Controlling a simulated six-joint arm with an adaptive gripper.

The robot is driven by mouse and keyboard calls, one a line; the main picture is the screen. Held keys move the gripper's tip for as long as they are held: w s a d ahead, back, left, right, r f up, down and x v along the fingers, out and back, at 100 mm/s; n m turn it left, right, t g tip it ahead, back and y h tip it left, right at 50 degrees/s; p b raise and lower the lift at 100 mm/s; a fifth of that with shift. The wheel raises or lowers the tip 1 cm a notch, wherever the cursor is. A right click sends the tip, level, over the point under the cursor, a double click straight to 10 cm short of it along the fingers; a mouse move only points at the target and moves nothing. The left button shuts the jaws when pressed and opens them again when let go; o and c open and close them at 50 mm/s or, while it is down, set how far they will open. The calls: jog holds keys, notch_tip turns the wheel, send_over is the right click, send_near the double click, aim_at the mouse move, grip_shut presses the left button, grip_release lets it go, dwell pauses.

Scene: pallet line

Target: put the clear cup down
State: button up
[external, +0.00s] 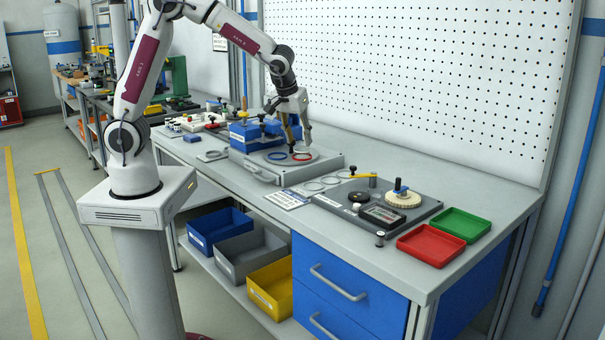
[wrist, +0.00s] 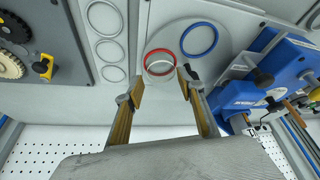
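In the external view my gripper (external: 300,146) points down over a round grey plate (external: 271,162) on the bench. The red ring (wrist: 147,57) shows around the cup in the wrist view. It also shows on the plate in the external view (external: 302,160). The cup is hard to see there, and whether its base touches the plate cannot be told.
A blue ring (wrist: 199,39) lies beside the red one. Blue fixture blocks (external: 244,134) stand close behind the plate. Several pale rings (wrist: 107,50) and a grey board with gears (external: 376,208) lie to one side. Red (external: 431,246) and green (external: 461,225) trays sit at the bench end.

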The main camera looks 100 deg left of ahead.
jog(key=shift+a+x, duration=0.15)
jog(key=shift+x, duration=1.05)
jog(key=shift+a+x, duration=0.1)
jog(key=shift+x, duration=1.15)
jog(key=shift+r, duration=0.1)
jog(key=c, duration=0.5)
jog(key=shift+r, duration=0.2)
jog(key=shift+r, duration=4.85)
